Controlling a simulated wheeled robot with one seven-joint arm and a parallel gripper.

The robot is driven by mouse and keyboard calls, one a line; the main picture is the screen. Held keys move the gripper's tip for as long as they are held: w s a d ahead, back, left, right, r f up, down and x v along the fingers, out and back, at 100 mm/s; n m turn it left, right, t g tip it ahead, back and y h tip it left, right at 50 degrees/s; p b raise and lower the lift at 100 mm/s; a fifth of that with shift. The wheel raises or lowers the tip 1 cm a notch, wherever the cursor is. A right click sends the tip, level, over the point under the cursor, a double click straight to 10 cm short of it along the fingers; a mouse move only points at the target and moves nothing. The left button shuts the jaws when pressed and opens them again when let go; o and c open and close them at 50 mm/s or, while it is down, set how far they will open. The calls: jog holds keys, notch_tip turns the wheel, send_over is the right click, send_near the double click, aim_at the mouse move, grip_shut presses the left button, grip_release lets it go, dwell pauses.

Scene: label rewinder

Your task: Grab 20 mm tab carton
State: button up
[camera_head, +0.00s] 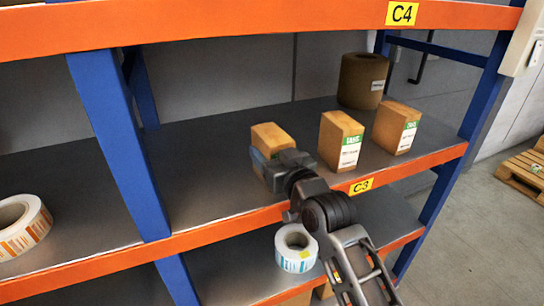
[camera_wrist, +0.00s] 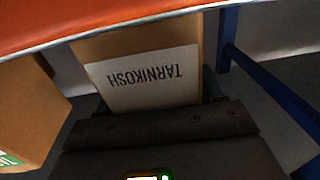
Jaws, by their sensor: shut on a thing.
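A brown carton (camera_head: 272,136) is above the middle shelf, the leftmost of three. In the wrist view the carton (camera_wrist: 138,43) fills the upper middle, with a white label printed TARNIKOSH, upside down. My gripper (camera_head: 264,160) reaches in from the front and is shut on this carton. Its lower part is hidden by the gripper, and I cannot tell whether it touches the shelf. Two similar cartons with green and white labels, one in the middle (camera_head: 341,140) and one at right (camera_head: 395,127), stand to its right. No 20 mm marking is readable.
A brown roll (camera_head: 362,80) stands behind the cartons. The orange front beam (camera_head: 215,236) carries the C3 tag (camera_head: 361,186); a C4 beam (camera_head: 250,22) runs above. A blue upright (camera_head: 122,150) stands left. A white label roll (camera_head: 296,248) is on the lower shelf.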

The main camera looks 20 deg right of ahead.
jog(key=c, duration=0.5)
jog(key=shift+r, duration=0.15)
